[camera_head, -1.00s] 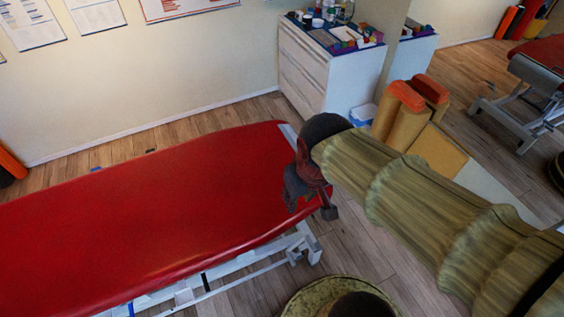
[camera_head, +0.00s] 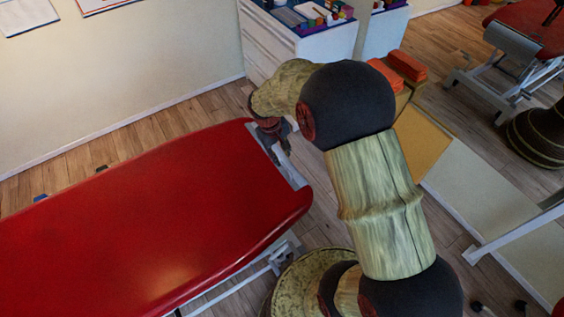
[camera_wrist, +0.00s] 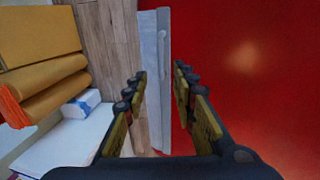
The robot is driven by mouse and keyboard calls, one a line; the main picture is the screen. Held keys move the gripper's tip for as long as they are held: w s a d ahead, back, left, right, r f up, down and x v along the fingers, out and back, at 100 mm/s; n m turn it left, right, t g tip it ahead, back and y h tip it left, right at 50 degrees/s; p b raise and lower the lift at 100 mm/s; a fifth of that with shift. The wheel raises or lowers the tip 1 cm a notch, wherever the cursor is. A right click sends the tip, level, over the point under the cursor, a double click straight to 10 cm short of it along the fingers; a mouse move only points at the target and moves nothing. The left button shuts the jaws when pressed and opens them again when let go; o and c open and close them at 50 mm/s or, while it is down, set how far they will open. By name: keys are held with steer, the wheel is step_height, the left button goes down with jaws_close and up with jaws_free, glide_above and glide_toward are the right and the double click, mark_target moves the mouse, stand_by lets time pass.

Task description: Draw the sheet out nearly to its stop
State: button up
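The treatment couch (camera_head: 140,215) has a red top. A narrow pale strip (camera_head: 288,166), which may be the sheet or its roll, lies across the couch's end. In the wrist view, a pale grey-white strip (camera_wrist: 150,70) runs along the edge of the red surface (camera_wrist: 250,90). My gripper (camera_wrist: 161,74) is open, with its two fingers apart and nothing visibly held. The strip's edge and some red show between the fingers. In the head view, my gripper (camera_head: 274,138) is over the couch's far end corner, partly hidden by my arm.
A white cabinet (camera_head: 275,55) with small items on top stands behind the couch's end. Orange and tan cushions (camera_head: 405,68) are to its right; they also show in the wrist view (camera_wrist: 45,60). Another red couch (camera_head: 530,35) is at the upper right. Wooden floor lies between.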

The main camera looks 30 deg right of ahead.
mark_target(284, 166)
steer(key=f, duration=0.2)
steer(key=f+b, duration=0.1)
steer(key=f, duration=0.1)
steer(key=d+f+b, duration=0.1)
steer(key=f, duration=0.1)
steer(key=shift+f, duration=0.35)
steer(key=shift+c, duration=1.4)
steer(key=c, duration=0.4)
jaws_close()
